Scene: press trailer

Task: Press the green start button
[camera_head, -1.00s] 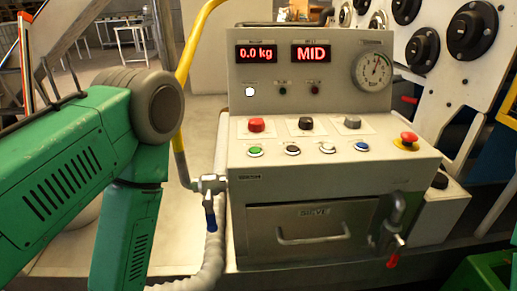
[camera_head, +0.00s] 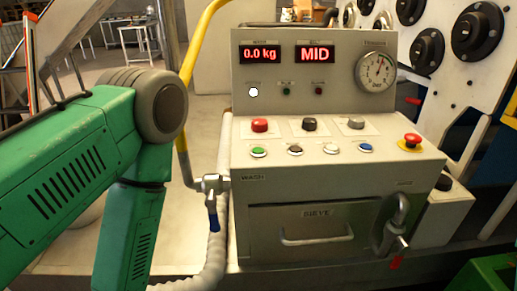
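The green start button (camera_head: 258,152) is a small round button at the left end of the lower row on the sloped top of the grey control box (camera_head: 330,175). Nothing touches or covers it. My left arm, green with a grey joint, fills the left side of the picture, left of the box. Its gripper is outside the frame. My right gripper is not in view either.
The lower row also has brown, white and blue (camera_head: 365,147) buttons. Displays read "0.0 kg" and "MID". A yellow pipe (camera_head: 190,75) and blue-handled valve (camera_head: 213,213) stand left of the box.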

